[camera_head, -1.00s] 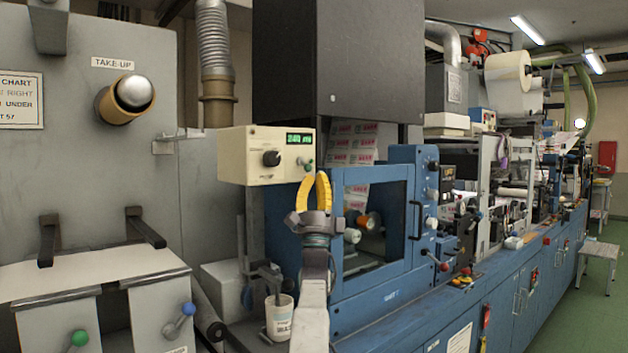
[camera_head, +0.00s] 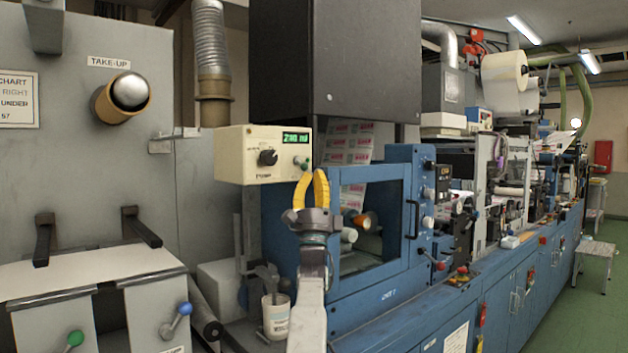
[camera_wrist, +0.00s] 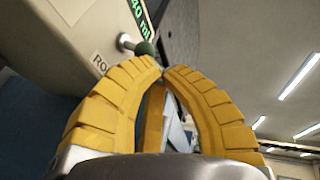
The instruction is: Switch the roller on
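The cream control box (camera_head: 240,158) has a green display (camera_head: 296,139), a black knob (camera_head: 268,157) and a small green-tipped toggle lever (camera_head: 306,164) near its right edge. In the wrist view the green-tipped lever (camera_wrist: 144,47) sticks out on a metal stem beside a label (camera_wrist: 101,64) starting "RO"; the rest of the label is hidden. My gripper (camera_head: 314,173) has yellow fingers pointing up, just below the lever. In the wrist view its fingertips (camera_wrist: 163,70) meet with nothing held between them, close to the lever tip. I cannot tell whether they touch it.
A blue machine housing with a window frame (camera_head: 340,284) stands right behind my gripper. A dark cabinet (camera_head: 370,65) hangs above. A white cup (camera_head: 276,318) is low at the left. Grey take-up panel (camera_head: 60,150) is at left; green floor lies at right.

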